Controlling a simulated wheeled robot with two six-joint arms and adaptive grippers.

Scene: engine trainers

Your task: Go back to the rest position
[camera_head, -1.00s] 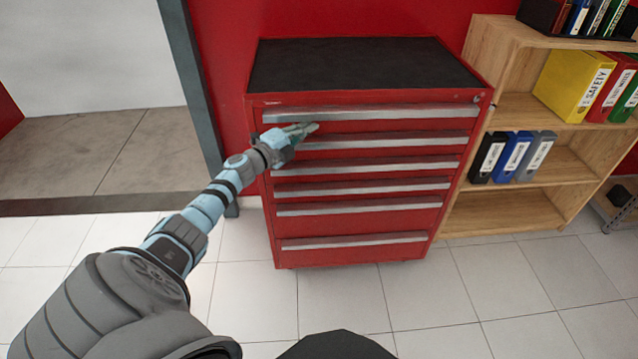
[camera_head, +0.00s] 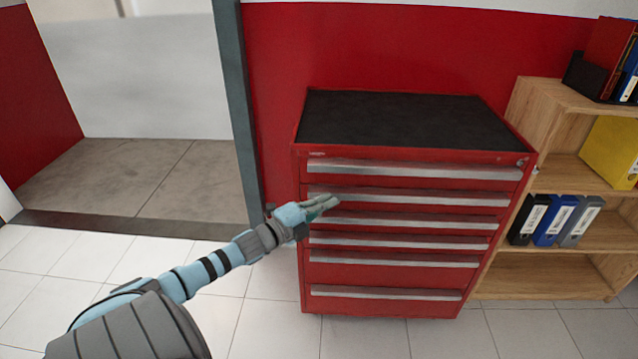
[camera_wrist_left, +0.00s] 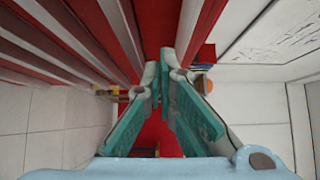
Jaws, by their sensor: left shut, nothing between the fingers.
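My left gripper (camera_head: 322,207) is in front of the upper left part of the red tool cabinet (camera_head: 378,285) in the head view. In the left wrist view my left gripper (camera_wrist_left: 170,84) shows its two green finger pads drawn together at the tips with nothing held. The drawer fronts (camera_wrist_left: 65,45) run close beside the fingers in that view. All the cabinet's drawers look shut. I cannot tell from these views whether the fingers touch a drawer handle. My right gripper is in neither view.
A wooden shelf (camera_head: 545,110) with several binders stands right of the cabinet. A grey post (camera_head: 236,100) edges a doorway on the left. The tiled floor (camera_head: 270,320) in front is clear.

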